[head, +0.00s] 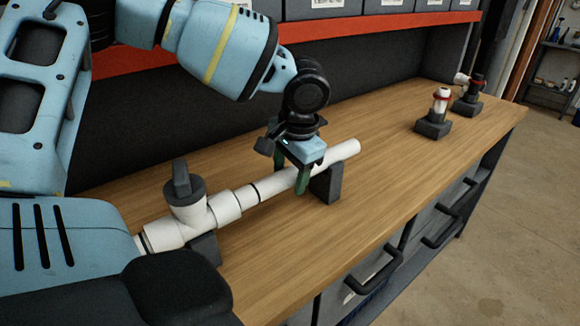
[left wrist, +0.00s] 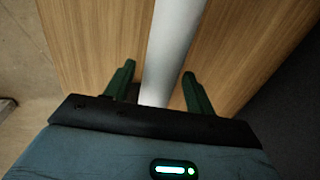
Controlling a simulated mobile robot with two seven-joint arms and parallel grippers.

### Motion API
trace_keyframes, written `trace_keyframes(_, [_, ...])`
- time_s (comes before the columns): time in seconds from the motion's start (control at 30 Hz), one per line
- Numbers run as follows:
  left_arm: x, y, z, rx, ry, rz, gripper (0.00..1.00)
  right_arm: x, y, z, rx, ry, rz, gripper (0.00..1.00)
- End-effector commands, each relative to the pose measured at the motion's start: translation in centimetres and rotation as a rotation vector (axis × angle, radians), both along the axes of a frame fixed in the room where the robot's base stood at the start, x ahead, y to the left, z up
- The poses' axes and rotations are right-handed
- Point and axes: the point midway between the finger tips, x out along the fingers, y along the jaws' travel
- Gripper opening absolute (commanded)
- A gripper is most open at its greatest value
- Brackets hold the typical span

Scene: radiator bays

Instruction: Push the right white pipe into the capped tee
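The right white pipe (head: 337,153) lies lengthwise on a dark support block (head: 327,184) on the bench. Its near end meets the right socket of the white capped tee (head: 225,207); how deep it sits I cannot tell. A dark ring marks the pipe just outside the socket. The tee carries a dark cap (head: 183,187) on top. My left gripper (head: 290,172) points down over the pipe, one finger on each side. In the left wrist view the pipe (left wrist: 170,45) runs between the fingers (left wrist: 158,86), with gaps beside it. My right gripper is not in view.
The wooden bench top (head: 385,165) is clear to the right of the pipe. A red shelf edge (head: 370,27) with grey bins runs above. Drawers with handles (head: 375,272) line the bench front.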

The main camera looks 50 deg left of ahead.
Motion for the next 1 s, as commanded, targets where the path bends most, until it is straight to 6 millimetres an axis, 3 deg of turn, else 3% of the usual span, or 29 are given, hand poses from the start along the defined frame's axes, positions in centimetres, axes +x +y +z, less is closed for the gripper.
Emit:
trace_keyframes(0.07, [0.0, 0.0, 0.0, 0.0, 0.0, 0.0, 0.44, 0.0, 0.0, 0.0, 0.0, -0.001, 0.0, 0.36])
trace_keyframes(0.4, [0.0, 0.0, 0.0, 0.0, 0.0, 0.0, 0.0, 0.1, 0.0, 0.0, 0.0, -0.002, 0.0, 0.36])
trace_keyframes(0.57, [-0.5, 0.1, 0.2, 0.0, 0.0, 0.001, 0.0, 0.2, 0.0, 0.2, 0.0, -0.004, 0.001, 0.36])
trace_keyframes(0.83, [-3.6, 0.3, 0.2, 0.0, 0.002, 0.0, 0.0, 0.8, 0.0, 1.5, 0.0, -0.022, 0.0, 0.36])
trace_keyframes(1.0, [-4.0, 0.4, 0.0, 0.001, 0.005, 0.001, 0.0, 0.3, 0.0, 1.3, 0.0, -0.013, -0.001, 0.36])
